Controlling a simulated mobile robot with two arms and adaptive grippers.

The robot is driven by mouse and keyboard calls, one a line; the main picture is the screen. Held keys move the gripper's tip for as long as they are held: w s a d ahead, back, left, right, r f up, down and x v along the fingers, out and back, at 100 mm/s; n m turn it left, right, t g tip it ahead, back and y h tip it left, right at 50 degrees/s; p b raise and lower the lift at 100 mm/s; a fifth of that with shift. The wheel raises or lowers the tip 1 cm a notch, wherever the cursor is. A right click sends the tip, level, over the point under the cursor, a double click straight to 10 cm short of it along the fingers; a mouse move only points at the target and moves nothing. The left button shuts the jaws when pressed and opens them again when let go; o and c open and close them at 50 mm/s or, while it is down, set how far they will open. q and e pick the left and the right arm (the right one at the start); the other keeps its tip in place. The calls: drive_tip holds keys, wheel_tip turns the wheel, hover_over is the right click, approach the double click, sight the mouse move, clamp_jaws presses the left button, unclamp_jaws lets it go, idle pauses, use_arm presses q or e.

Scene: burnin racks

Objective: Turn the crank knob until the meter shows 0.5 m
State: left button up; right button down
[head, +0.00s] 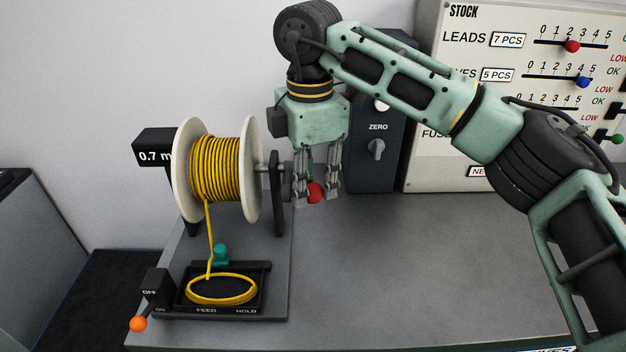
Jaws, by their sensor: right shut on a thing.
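My right gripper (317,195) points down with its fingers on either side of a red crank knob (315,192), and it is shut on it. The knob is at the right end of the spool's axle. The spool (182,172) has white flanges and is wound with yellow cable (216,169). The black meter (153,149) at its left reads 0.7 m; its right edge is hidden by the flange. A strand of cable runs down to a coil (222,300) in the black tray (264,270). My left gripper is not in view.
A lever with an orange ball (138,324) stands at the OFF/ON box (157,288). A teal knob (221,253) is behind the tray. A dark cabinet with a ZERO dial (376,150) and a STOCK board (470,55) stand behind. The grey bench (430,270) is clear at right.

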drive_tip(key=shift+w+a+r, duration=0.1)
drive_tip(key=shift+w+r, duration=0.05)
drive_tip(key=shift+w, duration=0.05)
drive_tip(key=shift+w+f+b, duration=0.15)
drive_tip(key=shift+f+b, duration=0.25)
drive_tip(key=shift+f, duration=0.2)
drive_tip(key=shift+w+f+b, duration=0.15)
drive_tip(key=shift+f+b, duration=0.2)
drive_tip(key=shift+f, duration=0.25)
drive_tip(key=shift+w, duration=0.15)
drive_tip(key=shift+f, duration=0.1)
